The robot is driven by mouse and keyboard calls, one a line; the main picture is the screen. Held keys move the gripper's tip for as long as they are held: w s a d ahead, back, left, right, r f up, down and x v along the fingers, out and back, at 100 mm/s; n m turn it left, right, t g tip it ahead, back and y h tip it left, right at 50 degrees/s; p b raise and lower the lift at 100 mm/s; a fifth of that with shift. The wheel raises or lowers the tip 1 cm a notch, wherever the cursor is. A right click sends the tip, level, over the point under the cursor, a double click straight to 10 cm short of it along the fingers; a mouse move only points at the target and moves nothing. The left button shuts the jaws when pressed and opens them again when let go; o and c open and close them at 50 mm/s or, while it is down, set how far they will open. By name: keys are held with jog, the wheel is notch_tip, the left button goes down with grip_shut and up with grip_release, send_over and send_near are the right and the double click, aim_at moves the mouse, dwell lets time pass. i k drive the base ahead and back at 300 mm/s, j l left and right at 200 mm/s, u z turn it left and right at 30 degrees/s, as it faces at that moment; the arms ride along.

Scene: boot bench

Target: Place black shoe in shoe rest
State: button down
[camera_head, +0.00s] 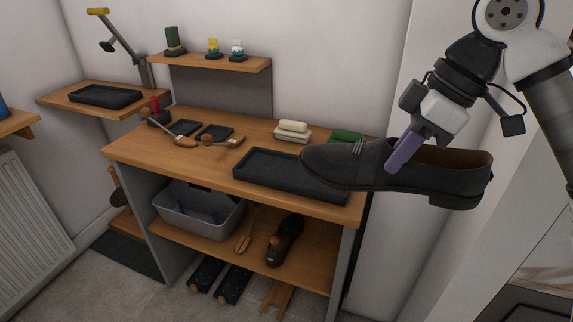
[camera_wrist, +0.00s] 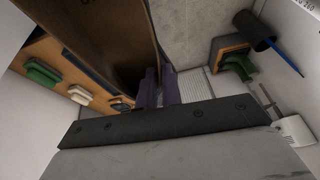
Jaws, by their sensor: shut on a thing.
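A black shoe (camera_head: 345,165) with laces and a brown lining is held up at the right of the head view, toe to the left, roughly level. My gripper (camera_head: 398,160) is shut on the shoe's side wall; one purple finger shows outside it. In the wrist view the two fingers (camera_wrist: 159,88) pinch the edge of the shoe, whose brown inside (camera_wrist: 112,40) fills the top. A long black tray (camera_head: 262,173), perhaps the shoe rest, lies on the bench top. The shoe hides its right end from the head camera; height between them is unclear.
The wooden bench (camera_head: 165,157) also bears brushes (camera_head: 180,141), pale soap bars (camera_head: 292,130) and a green block (camera_head: 346,135). Its lower shelf holds a grey bin (camera_head: 200,222) and another dark shoe (camera_head: 288,238). A side shelf at left has a black tray (camera_head: 105,97).

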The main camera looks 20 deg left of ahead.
aim_at(292, 173)
jog(key=i+j, duration=0.25)
jog(key=j, duration=0.15)
jog(key=i+j, duration=0.25)
jog(key=j, duration=0.15)
jog(key=i+j, duration=0.25)
jog(key=j, duration=0.15)
